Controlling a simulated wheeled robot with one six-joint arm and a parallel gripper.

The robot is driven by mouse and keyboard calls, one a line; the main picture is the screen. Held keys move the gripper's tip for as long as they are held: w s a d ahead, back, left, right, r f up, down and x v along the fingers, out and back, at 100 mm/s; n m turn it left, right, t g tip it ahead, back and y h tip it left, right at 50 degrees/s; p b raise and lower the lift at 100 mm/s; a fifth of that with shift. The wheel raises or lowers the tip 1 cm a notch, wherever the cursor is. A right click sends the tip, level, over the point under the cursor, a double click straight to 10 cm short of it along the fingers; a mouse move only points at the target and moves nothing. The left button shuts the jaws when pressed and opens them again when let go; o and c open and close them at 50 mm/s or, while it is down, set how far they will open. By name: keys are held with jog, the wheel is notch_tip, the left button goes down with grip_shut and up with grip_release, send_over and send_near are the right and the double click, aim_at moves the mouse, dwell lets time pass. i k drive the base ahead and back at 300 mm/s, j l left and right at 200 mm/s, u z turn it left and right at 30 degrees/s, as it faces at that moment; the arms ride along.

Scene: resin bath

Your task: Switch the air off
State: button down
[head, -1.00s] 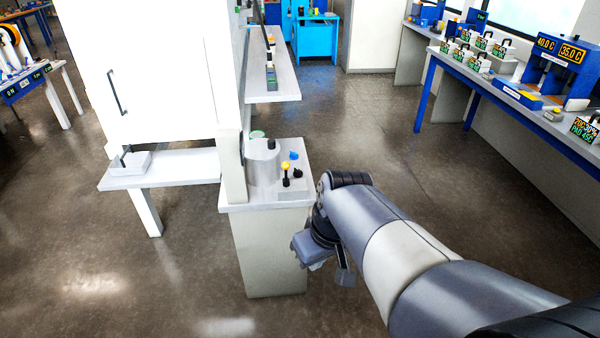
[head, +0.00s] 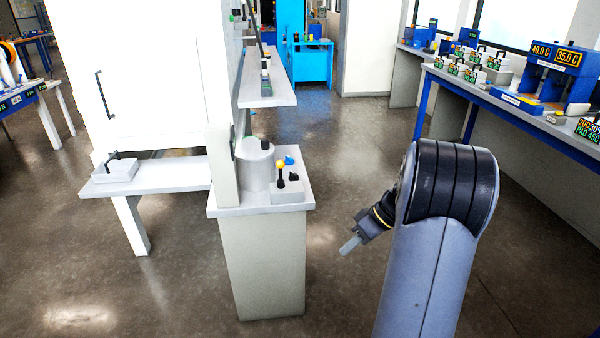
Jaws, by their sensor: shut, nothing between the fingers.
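A small light grey control box (head: 289,195) sits on a pedestal (head: 262,265) beside the white cabinet. It carries a blue knob (head: 289,160), a yellow-topped lever (head: 281,168) and a black knob (head: 294,177). Labels are too small to read, so I cannot tell which one works the air. A grey cylinder (head: 256,172) stands just left of the box. My gripper (head: 348,246) is shut and empty. It hangs in the picture to the right of the pedestal and lower than the box, apart from both.
The tall white cabinet (head: 150,80) stands at left, with a low shelf (head: 165,178) in front. Another shelf (head: 272,93) juts out behind the pedestal. A blue-legged bench (head: 500,95) with instruments runs along the right. Open floor (head: 345,145) lies between.

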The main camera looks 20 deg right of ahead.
aim_at(294, 175)
jog(key=i+l, duration=0.2)
jog(key=i, duration=0.25)
jog(key=i+l, duration=0.15)
jog(key=i, duration=0.25)
jog(key=i+l, duration=0.2)
jog(key=i, duration=0.25)
jog(key=i+l+z, duration=0.1)
jog(key=i, duration=0.3)
